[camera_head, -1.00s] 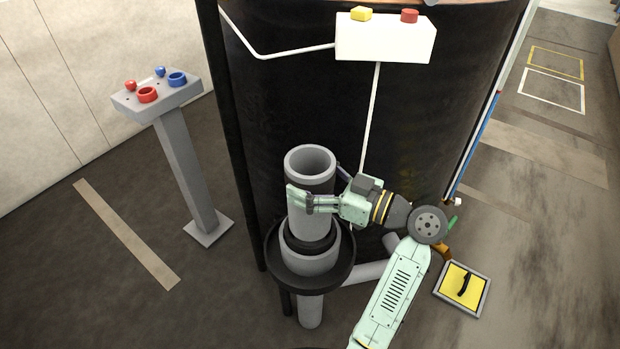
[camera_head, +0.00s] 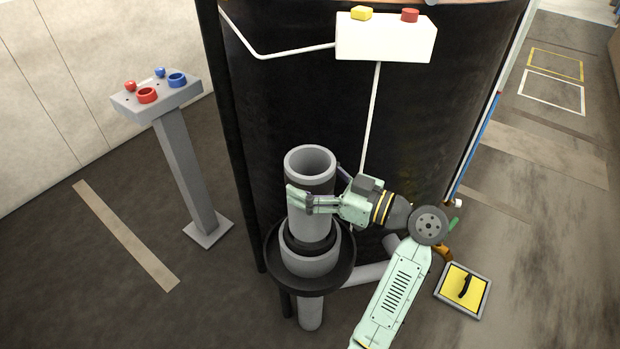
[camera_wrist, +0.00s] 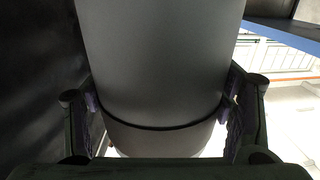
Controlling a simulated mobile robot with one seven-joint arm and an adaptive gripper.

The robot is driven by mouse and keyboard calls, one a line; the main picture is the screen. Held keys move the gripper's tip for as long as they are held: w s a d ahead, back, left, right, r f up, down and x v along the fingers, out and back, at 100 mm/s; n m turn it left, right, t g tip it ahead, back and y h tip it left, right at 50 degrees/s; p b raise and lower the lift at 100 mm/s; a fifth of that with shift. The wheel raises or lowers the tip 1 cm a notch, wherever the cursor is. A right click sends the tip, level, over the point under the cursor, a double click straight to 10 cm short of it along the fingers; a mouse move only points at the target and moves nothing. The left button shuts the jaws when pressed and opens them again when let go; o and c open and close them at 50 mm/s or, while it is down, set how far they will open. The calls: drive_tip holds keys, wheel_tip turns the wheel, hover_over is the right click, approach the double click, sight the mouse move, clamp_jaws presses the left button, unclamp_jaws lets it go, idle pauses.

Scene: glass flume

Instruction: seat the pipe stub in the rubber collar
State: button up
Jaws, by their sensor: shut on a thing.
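The pipe stub (camera_head: 310,220) is a thick grey open-topped tube, roughly upright in the head view. Under the stub is a grey ring (camera_head: 310,264) with a black inner edge, set in a wide black round collar (camera_head: 345,270). The stub's lower end is hidden at this ring, so I cannot tell how deep it sits.
A large dark tank (camera_head: 300,100) stands close behind the stub, with a white box (camera_head: 385,38) carrying yellow and red buttons. A grey pedestal (camera_head: 185,165) with red and blue rings is at left. A yellow framed panel (camera_head: 463,290) lies at right.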

drive_tip(key=shift+f+b, duration=2.2)
drive_tip(key=shift+b, duration=0.25)
drive_tip(key=shift+s+f+b, duration=0.25)
drive_tip(key=shift+f+b, duration=0.15)
drive_tip(key=shift+b, duration=0.3)
drive_tip(key=shift+a+f+b, duration=0.1)
drive_tip(key=shift+f+b, duration=0.2)
drive_tip(key=r, duration=0.1)
drive_tip(key=r+p, duration=0.2)
drive_tip(key=shift+w, duration=0.25)
drive_tip(key=shift+r, duration=0.2)
